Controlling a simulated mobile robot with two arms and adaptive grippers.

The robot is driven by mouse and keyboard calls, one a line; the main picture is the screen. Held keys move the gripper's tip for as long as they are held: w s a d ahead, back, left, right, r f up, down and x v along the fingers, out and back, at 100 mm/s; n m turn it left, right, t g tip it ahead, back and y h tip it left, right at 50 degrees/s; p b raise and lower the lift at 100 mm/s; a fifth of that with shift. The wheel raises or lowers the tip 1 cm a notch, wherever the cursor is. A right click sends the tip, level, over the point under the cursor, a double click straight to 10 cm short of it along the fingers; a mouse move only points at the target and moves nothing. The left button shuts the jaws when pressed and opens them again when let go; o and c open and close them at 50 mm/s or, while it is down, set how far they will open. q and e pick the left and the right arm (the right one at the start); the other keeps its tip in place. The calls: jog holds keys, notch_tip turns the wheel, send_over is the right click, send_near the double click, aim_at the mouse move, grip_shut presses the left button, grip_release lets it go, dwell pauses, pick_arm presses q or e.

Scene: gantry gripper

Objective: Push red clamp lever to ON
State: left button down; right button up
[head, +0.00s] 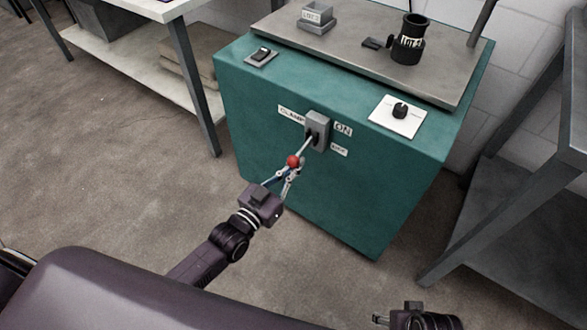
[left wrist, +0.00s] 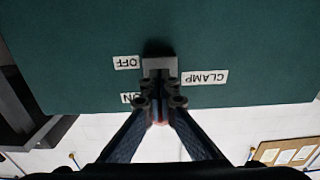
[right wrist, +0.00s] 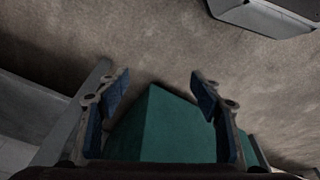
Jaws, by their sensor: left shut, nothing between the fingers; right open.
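The clamp lever is a thin rod with a red ball knob (head: 293,161), coming out of a grey switch housing (head: 318,131) on the front of a green cabinet (head: 250,110). The rod points outward and down to the left in the head view. An ON label (head: 343,130) sits to the right of the housing, with an OFF label (head: 338,150) below it. My left gripper (head: 289,172) is shut and empty, its fingertips at the knob; I cannot tell whether they touch. In the left wrist view the fingers mostly hide the knob. My right gripper (right wrist: 158,92) is open and empty, away from the cabinet.
A rocker switch (head: 261,57) and a black dial (head: 400,110) are on the cabinet's upper edge. Tables flank it left and right. The floor in front is clear.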

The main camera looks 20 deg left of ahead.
pick_arm(q)
jog(key=shift+r+p, duration=0.65)
jog(key=shift+r, duration=0.15)
jog(key=shift+r+p, duration=0.55)
jog(key=shift+p, duration=0.05)
jog(key=shift+s+a+f, duration=0.25)
jog(key=shift+s+f, duration=0.3)
jog(key=shift+s, duration=0.15)
jog(key=shift+s+a+f, duration=0.15)
jog(key=shift+s, duration=0.2)
jog(key=p+v, duration=0.2)
jog(key=v, duration=0.4)
jog(key=shift+s, duration=0.4)
pick_arm(e)
jog(key=s+f, duration=0.4)
jog(key=f, duration=0.3)
jog(key=s+d+f+g, duration=0.1)
jog(key=s+f, duration=0.3)
jog(key=f, duration=0.4)
pick_arm(q)
jog(key=shift+a, duration=0.15)
pick_arm(e)
jog(key=shift+w+d, duration=0.1)
jog(key=shift+w, duration=0.05)
